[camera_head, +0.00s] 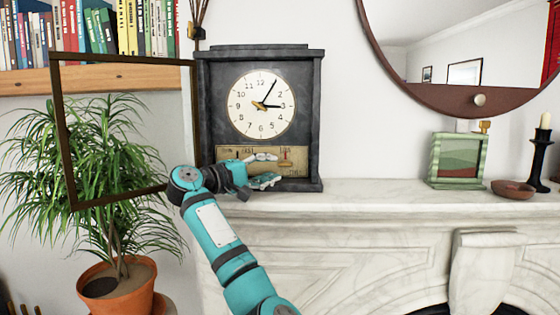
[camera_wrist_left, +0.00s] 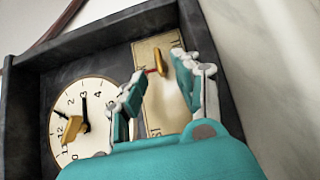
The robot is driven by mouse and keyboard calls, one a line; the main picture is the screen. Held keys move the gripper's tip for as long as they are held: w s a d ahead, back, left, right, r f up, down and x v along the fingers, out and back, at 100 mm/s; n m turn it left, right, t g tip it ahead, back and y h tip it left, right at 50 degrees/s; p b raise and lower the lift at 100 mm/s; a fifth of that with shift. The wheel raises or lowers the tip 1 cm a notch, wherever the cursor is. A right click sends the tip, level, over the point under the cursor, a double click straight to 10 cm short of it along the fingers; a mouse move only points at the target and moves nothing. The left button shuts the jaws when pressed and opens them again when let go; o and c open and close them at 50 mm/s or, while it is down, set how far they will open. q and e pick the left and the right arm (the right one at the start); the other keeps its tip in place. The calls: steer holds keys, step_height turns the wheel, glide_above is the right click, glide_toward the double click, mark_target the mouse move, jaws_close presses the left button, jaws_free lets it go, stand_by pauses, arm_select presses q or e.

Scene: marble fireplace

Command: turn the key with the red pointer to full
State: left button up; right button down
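The key (camera_wrist_left: 160,62) is brass with a small red pointer (camera_wrist_left: 152,71) on its left side in the left wrist view. It stands on a brass plate (camera_wrist_left: 157,118) low on the dark clock (camera_head: 311,110). In the head view the key (camera_head: 285,161) shows at the right part of the plate (camera_head: 222,156), partly behind my fingers; the plate's lettering is too small to read. My left gripper (camera_head: 264,170) is in front of the plate. In the wrist view its fingers (camera_wrist_left: 158,66) are spread, one on each side of the key, with no clear contact. My right gripper is out of view.
The clock's framed door (camera_head: 58,135) swings open to the left, in front of a potted plant (camera_head: 110,160). A green box (camera_head: 457,160), a bowl (camera_head: 512,189) and a candlestick (camera_head: 541,155) stand right on the marble mantel (camera_head: 375,192). Between clock and box it is clear.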

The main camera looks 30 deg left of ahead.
mark_target(281, 165)
arm_select(q)
steer(key=x, duration=0.3)
steer(key=shift+w+d+r+p, duration=0.1)
steer(key=shift+w+p, duration=0.15)
steer(key=shift+p, duration=0.15)
steer(key=shift+w, duration=0.25)
steer(key=c, duration=0.5)
jaws_close()
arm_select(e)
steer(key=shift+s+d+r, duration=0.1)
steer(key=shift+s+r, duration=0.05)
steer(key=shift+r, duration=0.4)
